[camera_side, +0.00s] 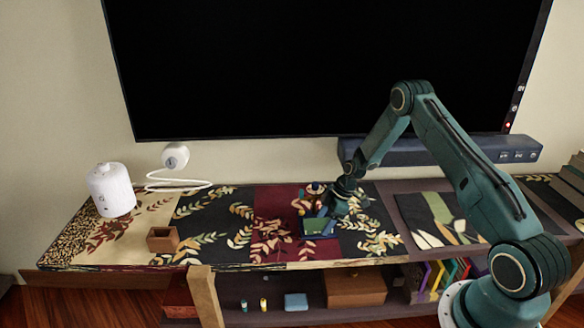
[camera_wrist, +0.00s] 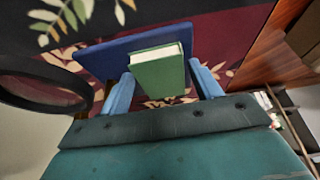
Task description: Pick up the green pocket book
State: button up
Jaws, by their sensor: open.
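The green pocket book (camera_wrist: 158,76), with pale page edges, lies between my gripper's two blue fingers (camera_wrist: 163,88) in the wrist view. The fingers are spread, one at each side of it; I cannot tell whether either touches it. A flat dark blue item (camera_wrist: 108,58) lies under or behind the green book. In the side view the green book (camera_side: 317,225) is on the patterned runner, with my gripper (camera_side: 329,212) right over it and partly covering it. My gripper is open.
A small figure-like object (camera_side: 314,191) stands just behind the book. A brown open box (camera_side: 162,239), a white canister (camera_side: 111,190) and a white corded device (camera_side: 175,156) are to the left. A dark soundbar (camera_side: 440,151) runs along the back. The shelf's front edge is close.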

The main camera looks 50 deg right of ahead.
aim_at(325, 223)
jog(key=c, duration=0.8)
jog(key=shift+o, duration=0.2)
jog(key=shift+r, duration=0.15)
notch_tip(325, 223, up, 20)
dwell(0.7)
